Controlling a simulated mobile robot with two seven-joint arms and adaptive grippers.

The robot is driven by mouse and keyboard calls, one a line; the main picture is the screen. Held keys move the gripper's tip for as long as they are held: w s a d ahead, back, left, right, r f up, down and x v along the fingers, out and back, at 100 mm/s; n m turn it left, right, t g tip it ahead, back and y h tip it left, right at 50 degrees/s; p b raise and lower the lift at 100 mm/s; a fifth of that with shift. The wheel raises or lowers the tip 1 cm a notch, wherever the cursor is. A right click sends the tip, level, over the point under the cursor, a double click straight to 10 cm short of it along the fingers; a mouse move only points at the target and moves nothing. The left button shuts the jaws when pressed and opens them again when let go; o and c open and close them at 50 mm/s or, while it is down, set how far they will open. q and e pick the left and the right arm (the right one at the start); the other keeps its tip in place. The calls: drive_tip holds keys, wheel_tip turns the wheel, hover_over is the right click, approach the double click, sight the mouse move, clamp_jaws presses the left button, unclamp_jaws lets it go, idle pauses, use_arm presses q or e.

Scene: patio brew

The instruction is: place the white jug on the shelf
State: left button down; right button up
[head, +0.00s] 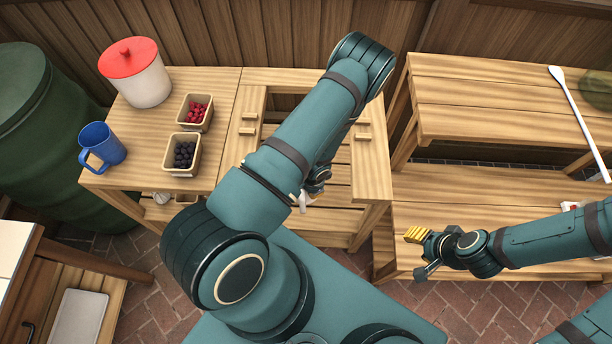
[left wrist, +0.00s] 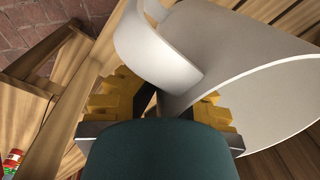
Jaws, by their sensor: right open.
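The white jug (left wrist: 255,75) fills the upper right of the left wrist view, its open rim facing the camera. Its broad curved handle (left wrist: 150,50) runs down between the yellow fingers of my left gripper (left wrist: 165,105), which is shut on it. In the head view my left arm hides this gripper and most or all of the jug. My right gripper (head: 418,238) is open and empty, in front of the right bench. Slatted lower shelves show under the middle table (head: 330,222) and in the right bench (head: 480,215).
A red-lidded white pot (head: 145,85), a blue mug (head: 103,148), a raspberry box (head: 195,112) and a dark-berry box (head: 183,155) stand on the left tabletop. A green barrel (head: 40,140) stands at left.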

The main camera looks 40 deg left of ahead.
use_arm(q)
wheel_tip(320, 180, down, 10)
drive_tip(key=b, duration=0.5)
drive_tip(key=shift+s+b, duration=0.15)
drive_tip(key=shift+b, duration=0.2)
drive_tip(key=c, duration=1.1)
unclamp_jaws()
drive_tip(key=shift+c, duration=0.2)
